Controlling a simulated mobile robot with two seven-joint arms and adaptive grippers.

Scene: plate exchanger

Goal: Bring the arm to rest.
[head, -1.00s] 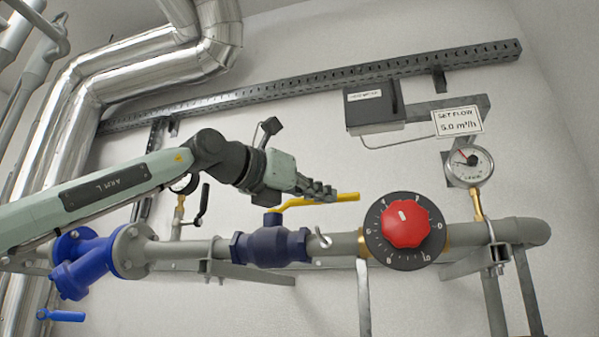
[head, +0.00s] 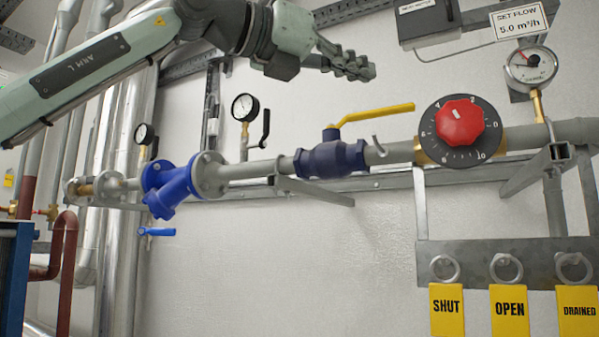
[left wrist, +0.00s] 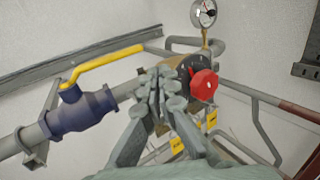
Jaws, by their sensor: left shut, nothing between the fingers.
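My left gripper (head: 360,68) is in the upper middle of the head view, shut and empty, apart from the pipework. It sits above the yellow lever (head: 375,114) of the dark blue ball valve (head: 332,159) and up and left of the red knob (head: 460,122). In the left wrist view my fingers (left wrist: 162,88) are together. There the yellow lever (left wrist: 105,60) and valve lie to the left, and the red knob (left wrist: 203,85) lies just right of the fingertips, its dial partly hidden. My right gripper is not in view.
A grey box (head: 428,22), a "SET FLOW 5.0 m³/h" sign (head: 520,22) and a gauge (head: 531,68) are at upper right. Yellow tags, SHUT (head: 447,310), OPEN (head: 509,312) and DRAINED (head: 578,311), hang below. A blue strainer (head: 168,188) is on the pipe. The lower middle wall is clear.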

